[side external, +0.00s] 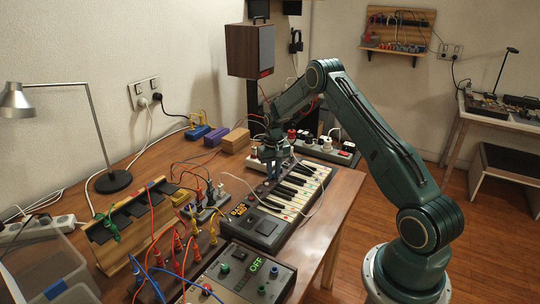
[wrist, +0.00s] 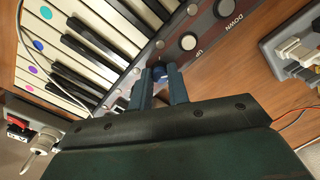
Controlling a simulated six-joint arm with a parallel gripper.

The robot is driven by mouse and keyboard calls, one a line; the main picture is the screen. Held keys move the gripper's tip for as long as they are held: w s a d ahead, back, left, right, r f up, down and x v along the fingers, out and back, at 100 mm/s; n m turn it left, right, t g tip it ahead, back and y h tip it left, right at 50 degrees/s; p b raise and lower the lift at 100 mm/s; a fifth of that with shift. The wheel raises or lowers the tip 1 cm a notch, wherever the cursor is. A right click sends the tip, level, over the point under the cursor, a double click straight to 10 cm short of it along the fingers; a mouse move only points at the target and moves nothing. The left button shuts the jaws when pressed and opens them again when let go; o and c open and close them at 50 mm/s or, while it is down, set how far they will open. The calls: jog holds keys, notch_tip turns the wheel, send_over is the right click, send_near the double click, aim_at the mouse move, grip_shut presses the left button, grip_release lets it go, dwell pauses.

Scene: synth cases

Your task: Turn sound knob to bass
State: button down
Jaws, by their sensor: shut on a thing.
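The keyboard (side external: 285,196) with cream and black keys lies on the wooden table in the side view; its keys also fill the upper left of the wrist view (wrist: 75,50). A small dark blue knob (wrist: 159,72) sits on the keyboard's panel beside the keys. My gripper (wrist: 158,82) is shut on this knob, one finger on each side. In the side view my gripper (side external: 271,174) reaches down at the keyboard's far long edge and hides the knob. The knob's pointer and sound labels cannot be made out.
A white cable (side external: 245,184) crosses the keyboard. Power strips (side external: 327,148), a control box reading OFF (side external: 240,272) and patch cables crowd the table around it.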

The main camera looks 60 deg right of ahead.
jog(key=shift+r+m, duration=0.1)
jog(key=shift+m, duration=0.9)
jog(key=c, duration=1.6)
grip_release()
notch_tip(320, 180, up, 14)
